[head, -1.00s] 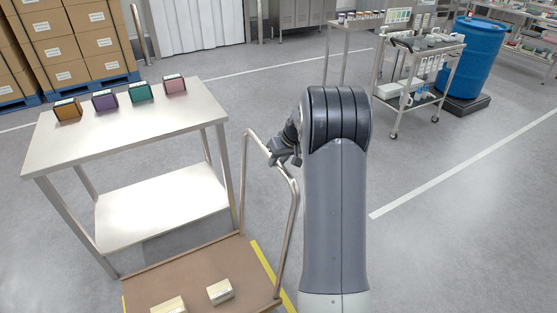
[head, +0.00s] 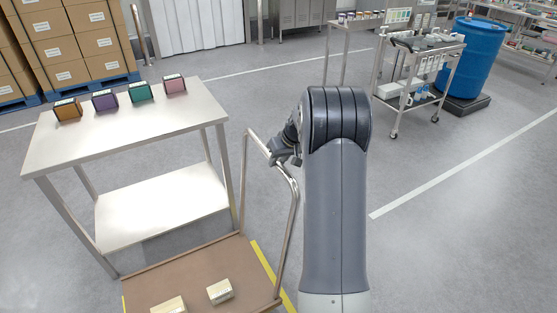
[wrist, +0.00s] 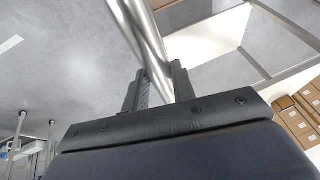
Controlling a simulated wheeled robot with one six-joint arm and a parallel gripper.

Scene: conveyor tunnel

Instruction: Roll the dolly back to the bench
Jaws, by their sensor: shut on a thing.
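The dolly (head: 190,272) has a flat brown deck with yellow edge strips and a bent metal push handle (head: 293,215) on its right side. Two small pale boxes (head: 220,291) lie on the deck. The steel bench (head: 130,135) stands directly behind the dolly, with its lower shelf just beyond the deck. My gripper (head: 285,157) is at the top bar of the handle. In the wrist view, the fingers of my gripper (wrist: 158,92) are shut around the handle's metal tube (wrist: 150,45). My arm hides part of the floor right of the dolly.
Several small coloured boxes (head: 105,100) stand in a row on the bench top. Stacked cartons (head: 75,45) are at the back left. A wheeled cart (head: 425,75) and a blue drum (head: 470,55) stand at the back right. The floor at right is clear.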

